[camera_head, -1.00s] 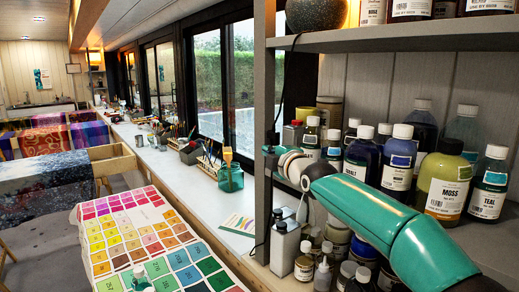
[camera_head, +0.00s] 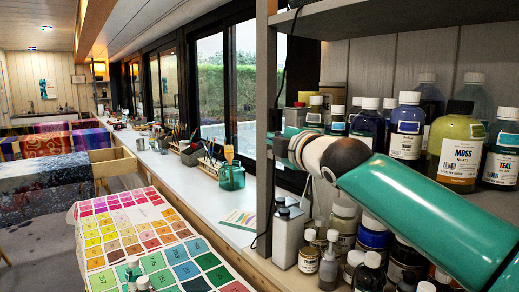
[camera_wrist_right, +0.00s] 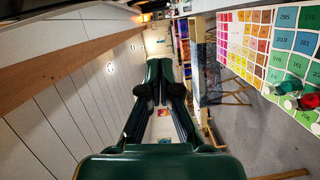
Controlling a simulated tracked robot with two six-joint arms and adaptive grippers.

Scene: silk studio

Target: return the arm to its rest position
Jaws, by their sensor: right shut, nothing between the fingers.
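My right arm (camera_head: 425,205) is green and comes in from the lower right in the head view. It crosses in front of the bottle shelves, with a dark round joint (camera_head: 345,155) and a pale wrist section (camera_head: 308,150) pointing left. The gripper end is mostly hidden near the shelf's upright post in that view. In the right wrist view my right gripper (camera_wrist_right: 160,90) shows with its dark green fingers together and empty. It is clear of the things behind it. My left gripper is in neither view.
The grey shelf post (camera_head: 264,120) stands close to the wrist. Dye bottles, including MOSS (camera_head: 457,150) and TEAL (camera_head: 502,158), crowd the shelf behind the arm. More bottles stand below. A colour chart (camera_head: 150,235) lies left, with small bottles (camera_head: 133,270) at its front.

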